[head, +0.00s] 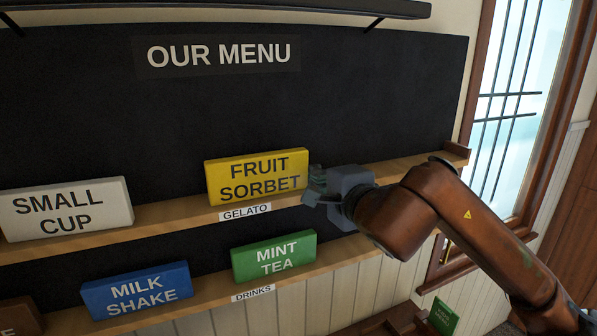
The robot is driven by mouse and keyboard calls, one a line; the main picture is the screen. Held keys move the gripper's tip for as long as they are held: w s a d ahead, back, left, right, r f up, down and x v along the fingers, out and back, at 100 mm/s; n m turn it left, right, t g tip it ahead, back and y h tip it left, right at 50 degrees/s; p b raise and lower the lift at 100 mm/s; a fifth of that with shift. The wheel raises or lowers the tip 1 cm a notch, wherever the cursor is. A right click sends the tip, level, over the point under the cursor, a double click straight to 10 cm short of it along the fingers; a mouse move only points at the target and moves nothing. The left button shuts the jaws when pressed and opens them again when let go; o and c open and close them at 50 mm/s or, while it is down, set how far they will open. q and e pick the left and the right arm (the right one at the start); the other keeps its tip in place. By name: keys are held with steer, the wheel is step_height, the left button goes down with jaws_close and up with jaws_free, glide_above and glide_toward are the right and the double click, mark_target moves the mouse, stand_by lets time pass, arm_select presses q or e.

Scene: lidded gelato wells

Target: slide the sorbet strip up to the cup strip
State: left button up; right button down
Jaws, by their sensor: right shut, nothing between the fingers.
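The sorbet strip, a yellow block reading FRUIT SORBET (257,173), stands upright on the upper ledge marked GELATO (170,215). The cup strip, a white block reading SMALL CUP (66,209), stands on the same ledge at the far left. A wide gap of bare ledge lies between the two. My right gripper (312,186) is shut and empty at the right end of the yellow strip; its fingertips are close against that end, and I cannot tell whether they touch. My left gripper is not in view.
The lower ledge marked DRINKS (205,301) holds a blue MILK SHAKE block (137,290) and a green MINT TEA block (273,256). A brown block (20,318) is cut off at bottom left. A black menu board (380,95) stands behind. A window is at right.

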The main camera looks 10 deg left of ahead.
mark_target(268, 183)
steer(key=shift+s+a+b, duration=0.3)
steer(key=shift+s+a, duration=0.25)
steer(key=shift+a, duration=0.2)
steer(key=shift+s+a+b, duration=0.25)
steer(key=shift+s+a, duration=0.25)
steer(key=shift+a, duration=0.25)
steer(key=shift+s+a, duration=0.1)
steer(key=shift+s+a+b, duration=0.35)
steer(key=shift+s+a, duration=0.35)
steer(key=shift+a, duration=0.3)
steer(key=shift+s+a+b, duration=0.25)
steer(key=shift+s+a, duration=0.45)
steer(key=shift+a, duration=0.35)
steer(key=shift+s+a+b, duration=0.25)
steer(key=shift+s+a, duration=0.45)
steer(key=shift+a, duration=0.3)
steer(key=shift+w+d, duration=0.35)
steer(key=shift+d, duration=0.2)
